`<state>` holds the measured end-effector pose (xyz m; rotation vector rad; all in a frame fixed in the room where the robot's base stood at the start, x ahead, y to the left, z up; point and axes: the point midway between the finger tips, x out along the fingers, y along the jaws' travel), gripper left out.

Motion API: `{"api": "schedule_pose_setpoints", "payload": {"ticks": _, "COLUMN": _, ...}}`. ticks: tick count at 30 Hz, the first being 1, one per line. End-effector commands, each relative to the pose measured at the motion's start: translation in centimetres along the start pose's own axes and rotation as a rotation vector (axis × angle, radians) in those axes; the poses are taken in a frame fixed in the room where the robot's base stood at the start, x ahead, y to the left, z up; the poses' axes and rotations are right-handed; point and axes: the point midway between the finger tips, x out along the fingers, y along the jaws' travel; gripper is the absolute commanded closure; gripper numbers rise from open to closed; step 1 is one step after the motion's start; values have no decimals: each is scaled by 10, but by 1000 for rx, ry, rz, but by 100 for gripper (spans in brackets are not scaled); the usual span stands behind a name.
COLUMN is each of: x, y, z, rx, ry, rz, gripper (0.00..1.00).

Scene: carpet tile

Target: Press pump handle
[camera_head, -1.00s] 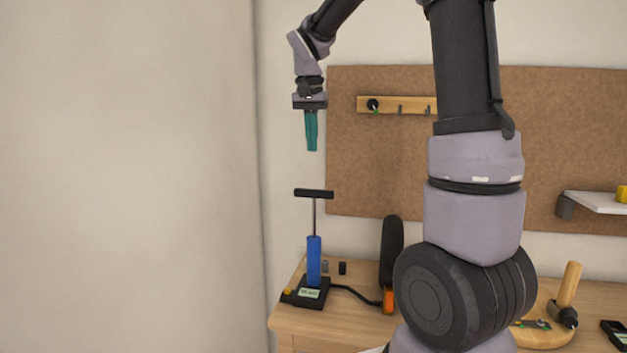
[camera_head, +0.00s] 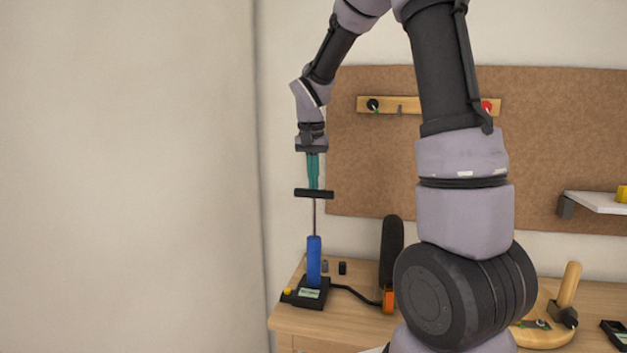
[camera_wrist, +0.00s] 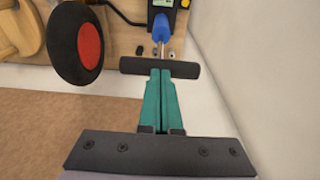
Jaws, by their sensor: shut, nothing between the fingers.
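The pump stands upright at the left end of the wooden bench in the head view. It has a blue cylinder (camera_head: 314,262), a black base with a small display (camera_head: 306,293), and a thin rod up to a black crossbar handle (camera_head: 314,194), which is raised. My gripper (camera_head: 313,187) points down with its teal fingers shut and empty, tips right at the top of the handle. In the wrist view the fingertips (camera_wrist: 161,76) meet the middle of the handle (camera_wrist: 185,68). Whether they touch it, I cannot tell.
A black wheel with a red hub (camera_wrist: 89,46) stands beside the pump; a black hose joins the pump base near it. A pegboard (camera_head: 370,165) with a wooden hook rail (camera_head: 390,105) is behind. Space left of the pump is free.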

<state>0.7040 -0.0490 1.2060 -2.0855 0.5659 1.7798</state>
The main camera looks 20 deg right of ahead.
Motion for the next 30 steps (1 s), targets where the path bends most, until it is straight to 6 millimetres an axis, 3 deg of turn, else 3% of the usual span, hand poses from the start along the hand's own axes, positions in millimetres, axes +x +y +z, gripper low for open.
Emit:
{"api": "schedule_pose_setpoints", "payload": {"ticks": 5, "x": 18, "y": 0, "z": 3, "rx": -2, "ry": -4, "rz": 4, "gripper": 100}}
{"api": "schedule_pose_setpoints", "payload": {"ticks": 12, "x": 84, "y": 1, "z": 14, "rx": -2, "ry": -7, "rz": 6, "gripper": 100}}
{"api": "schedule_pose_setpoints", "payload": {"ticks": 18, "x": 120, "y": 0, "z": 20, "rx": -1, "ry": -5, "rz": 4, "gripper": 100}}
{"api": "schedule_pose_setpoints", "payload": {"ticks": 30, "x": 128, "y": 2, "z": 22, "rx": -1, "ry": -7, "rz": 5, "gripper": 100}}
